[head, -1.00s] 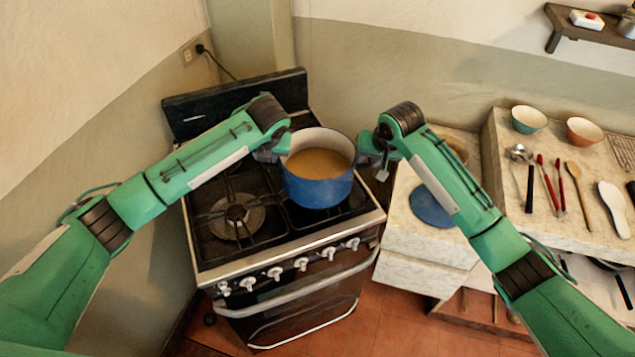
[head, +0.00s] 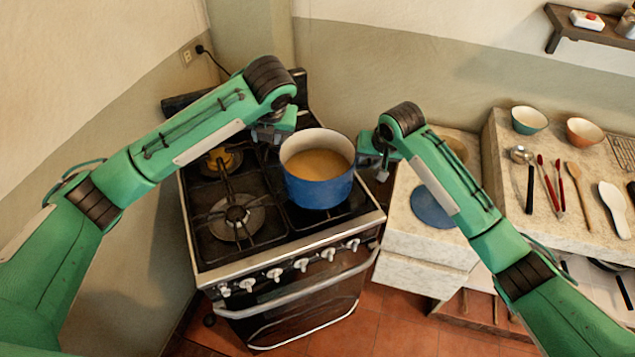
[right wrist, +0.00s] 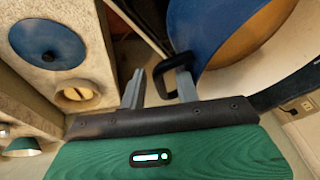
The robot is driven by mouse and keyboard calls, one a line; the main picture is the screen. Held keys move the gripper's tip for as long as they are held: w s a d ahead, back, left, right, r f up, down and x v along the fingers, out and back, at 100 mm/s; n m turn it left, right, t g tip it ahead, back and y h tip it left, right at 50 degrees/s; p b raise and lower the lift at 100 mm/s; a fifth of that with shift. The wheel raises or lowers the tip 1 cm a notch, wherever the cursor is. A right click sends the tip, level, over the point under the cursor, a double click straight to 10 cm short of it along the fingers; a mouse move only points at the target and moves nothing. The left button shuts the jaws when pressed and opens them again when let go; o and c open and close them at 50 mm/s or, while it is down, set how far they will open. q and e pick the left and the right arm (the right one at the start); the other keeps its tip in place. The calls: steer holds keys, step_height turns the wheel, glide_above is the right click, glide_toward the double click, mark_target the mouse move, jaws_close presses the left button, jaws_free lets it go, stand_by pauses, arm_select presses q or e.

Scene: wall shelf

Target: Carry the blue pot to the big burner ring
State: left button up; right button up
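The blue pot (head: 318,182), filled with something tan, is upright over the front right of the stove (head: 215,260). A wide burner ring (head: 237,217) lies bare at the stove's front left. My left gripper (head: 272,132) is above and left of the pot's rim, apart from it; its finger gap is unclear. My right gripper (head: 370,163) is at the pot's right side. In the right wrist view its fingers (right wrist: 160,88) stand apart, and the pot's dark loop handle (right wrist: 165,65) is beside the finger nearer the pot (right wrist: 215,35). The left handle is not clearly visible.
A smaller brass-coloured burner (head: 220,160) is at the back left. A blue round mat (head: 433,207) lies on the counter right of the stove. Bowls, spoons and other utensils (head: 573,185) lie farther right. A wall shelf (head: 570,32) is at the top right.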

steer(key=v, duration=1.1)
steer(key=shift+s+r, duration=0.15)
steer(key=shift+r, duration=0.2)
steer(key=shift+d, duration=0.1)
